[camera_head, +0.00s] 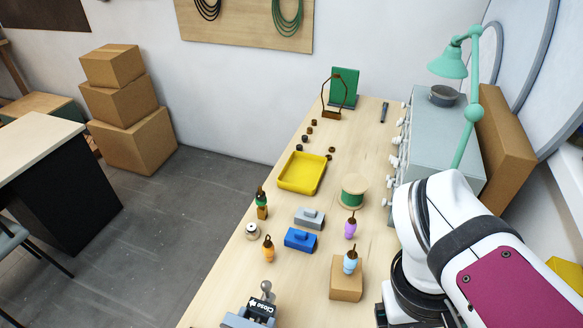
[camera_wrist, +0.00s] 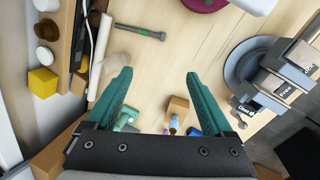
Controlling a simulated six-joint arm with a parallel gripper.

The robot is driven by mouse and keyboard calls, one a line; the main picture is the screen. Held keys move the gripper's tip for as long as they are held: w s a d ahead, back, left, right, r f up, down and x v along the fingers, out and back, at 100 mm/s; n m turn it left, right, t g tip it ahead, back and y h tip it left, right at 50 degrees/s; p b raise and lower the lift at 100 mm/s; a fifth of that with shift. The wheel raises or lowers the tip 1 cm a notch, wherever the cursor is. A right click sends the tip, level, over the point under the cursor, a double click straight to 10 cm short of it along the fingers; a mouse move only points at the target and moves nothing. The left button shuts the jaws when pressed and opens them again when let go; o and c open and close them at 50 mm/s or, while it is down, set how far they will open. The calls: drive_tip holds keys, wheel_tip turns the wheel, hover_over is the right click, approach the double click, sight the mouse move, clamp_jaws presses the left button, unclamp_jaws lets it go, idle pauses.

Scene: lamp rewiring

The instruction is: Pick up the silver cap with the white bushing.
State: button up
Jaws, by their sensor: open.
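My gripper (camera_wrist: 160,73) shows in the wrist view as two teal fingers, wide apart with nothing between them. It hangs above the wooden workbench. In the head view my arm is at the right and the fingers cannot be made out. No silver cap with a white bushing can be told for certain. A small pale round piece (camera_head: 252,231) stands near the bench's left edge in the head view; its make-up is too small to tell. Several small dark caps (camera_head: 305,138) lie farther back, left of centre. My gripper holds none of these.
A yellow tray (camera_head: 280,184), green spool (camera_head: 354,191), grey block (camera_head: 309,220), blue block (camera_head: 300,240) and cardboard-coloured block (camera_head: 346,281) stand on the bench. Coloured sockets stand around them. A fixture labelled Close (camera_head: 261,309) is at the front. A teal lamp (camera_head: 449,64) rises back right.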

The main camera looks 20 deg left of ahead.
drive_tip(key=w+a+n+t+h, duration=0.1)
drive_tip(key=w+a+n+t, duration=0.5)
drive_tip(key=a+n, duration=0.4)
drive_tip(key=w+a+n+t+h, duration=0.1)
drive_tip(key=w+a+n+t, duration=0.2)
drive_tip(key=w+a+n, duration=0.55)
drive_tip(key=s+a+n+t+y, duration=0.2)
drive_tip(key=a+n, duration=0.4)
drive_tip(key=a, duration=0.2)
drive_tip(key=s+a+n+t+y, duration=0.1)
drive_tip(key=s+a+n+t, duration=0.15)
drive_tip(key=a+n, duration=0.4)
drive_tip(key=n+y, duration=0.1)
drive_tip(key=y, duration=0.1)
approach(249, 237)
drive_tip(key=x, duration=0.9)
clamp_jaws()
